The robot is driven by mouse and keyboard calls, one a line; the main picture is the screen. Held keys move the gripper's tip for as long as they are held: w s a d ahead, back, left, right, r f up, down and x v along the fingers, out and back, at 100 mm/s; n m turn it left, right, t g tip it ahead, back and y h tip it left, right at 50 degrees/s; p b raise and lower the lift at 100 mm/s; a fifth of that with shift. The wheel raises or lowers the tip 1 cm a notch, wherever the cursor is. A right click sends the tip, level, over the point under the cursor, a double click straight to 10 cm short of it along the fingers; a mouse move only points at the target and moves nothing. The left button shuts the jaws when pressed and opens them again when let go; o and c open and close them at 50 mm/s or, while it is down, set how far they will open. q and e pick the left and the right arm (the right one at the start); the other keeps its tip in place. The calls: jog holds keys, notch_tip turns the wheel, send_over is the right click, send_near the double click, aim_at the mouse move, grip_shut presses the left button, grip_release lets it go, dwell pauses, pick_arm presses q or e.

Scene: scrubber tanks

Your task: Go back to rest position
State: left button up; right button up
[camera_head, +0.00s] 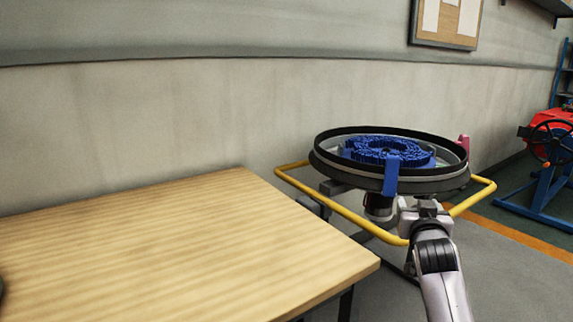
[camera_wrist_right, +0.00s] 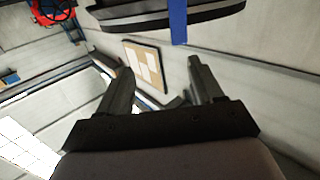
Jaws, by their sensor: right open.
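My right arm reaches in from the bottom right of the head view. Its gripper (camera_head: 424,205) is just below and in front of the rim of the round scrubber tank (camera_head: 350,174), right of the blue strap (camera_head: 391,178). In the right wrist view, the two fingers of the right gripper (camera_wrist_right: 162,75) stand apart with nothing between them. The tank's dark rim (camera_wrist_right: 150,20) and the blue strap (camera_wrist_right: 178,22) show above the fingers there. Whether the gripper touches the tank is unclear. My left gripper is not in view.
A bare wooden table (camera_head: 170,240) fills the left front. A yellow tube frame (camera_head: 345,212) surrounds the tank, close to my right arm. A red machine on a blue stand (camera_head: 553,135) is at the far right. A grey wall runs behind.

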jog(key=s+a+f+n+g+y+p, duration=0.25)
jog(key=s+f+p, duration=0.55)
jog(key=s+f, duration=0.5)
pick_arm(q)
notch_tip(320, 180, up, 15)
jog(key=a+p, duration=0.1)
jog(key=p, duration=0.7)
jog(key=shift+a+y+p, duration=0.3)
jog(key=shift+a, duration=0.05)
pick_arm(e)
jog(key=s+a+f+n+g+y, duration=0.1)
jog(key=s+a+f+g+y, duration=0.1)
jog(key=s, duration=1)
jog(key=s+a+f+n+g+y, duration=0.1)
jog(key=s+a, duration=0.3)
jog(key=s, duration=0.8)
jog(key=shift+s+a+f+n+g+y, duration=0.15)
jog(key=shift+s+f+n+g+y, duration=0.3)
jog(key=shift+y, duration=0.3)
jog(key=shift+w, duration=0.1)
